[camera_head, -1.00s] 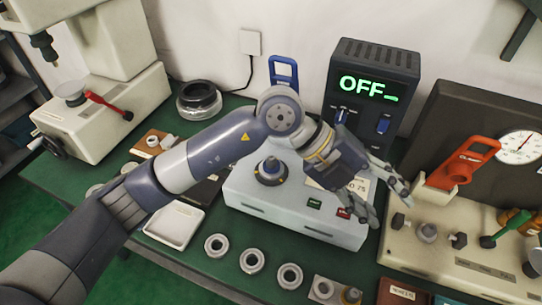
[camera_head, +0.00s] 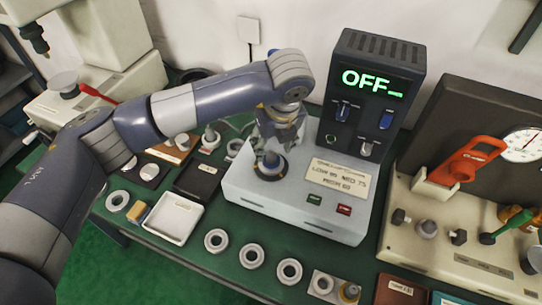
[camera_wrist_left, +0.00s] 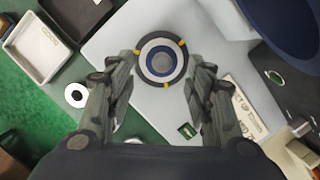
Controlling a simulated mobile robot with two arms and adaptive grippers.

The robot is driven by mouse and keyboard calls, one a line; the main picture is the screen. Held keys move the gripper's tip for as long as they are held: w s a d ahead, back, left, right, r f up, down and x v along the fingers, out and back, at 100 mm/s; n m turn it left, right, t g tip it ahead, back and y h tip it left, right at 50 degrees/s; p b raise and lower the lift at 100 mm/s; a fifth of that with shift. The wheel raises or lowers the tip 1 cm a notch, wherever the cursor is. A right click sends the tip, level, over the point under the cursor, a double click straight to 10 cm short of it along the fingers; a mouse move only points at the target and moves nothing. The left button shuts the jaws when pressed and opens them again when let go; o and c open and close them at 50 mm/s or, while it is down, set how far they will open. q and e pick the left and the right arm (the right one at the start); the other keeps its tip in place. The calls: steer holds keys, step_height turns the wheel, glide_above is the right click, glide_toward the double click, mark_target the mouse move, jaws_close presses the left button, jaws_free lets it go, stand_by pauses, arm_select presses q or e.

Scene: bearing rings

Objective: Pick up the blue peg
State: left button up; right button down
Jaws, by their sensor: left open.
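The blue peg (camera_head: 271,159) stands upright in a dark round seat on top of a pale grey box (camera_head: 250,198). In the left wrist view the peg (camera_wrist_left: 160,62) is seen from above as a blue round within pale and dark rings with yellow marks. My left gripper (camera_head: 274,143) is over the peg, pointing down, with its fingers apart. I cannot tell the exact height gap. My right gripper is out of view.
A dark unit reading OFF (camera_head: 374,80) stands behind the box. A gauge stand with a red lever (camera_head: 466,160) is at right. Several metal rings (camera_head: 251,256) line the table front. A white tray (camera_head: 172,218) lies left of the box.

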mark_target(272, 153)
arm_select(q)
steer(key=shift+f+p, duration=0.3)
steer(key=p+x, duration=0.1)
steer(key=x, duration=0.2)
steer(key=shift+d+f+p, duration=0.1)
steer(key=shift+f+p, duration=0.15)
steer(key=shift+p, duration=0.15)
steer(key=shift+w+f, duration=0.15)
steer(key=shift+f, duration=0.4)
steer(key=shift+r, duration=0.1)
steer(key=c, duration=1.1)
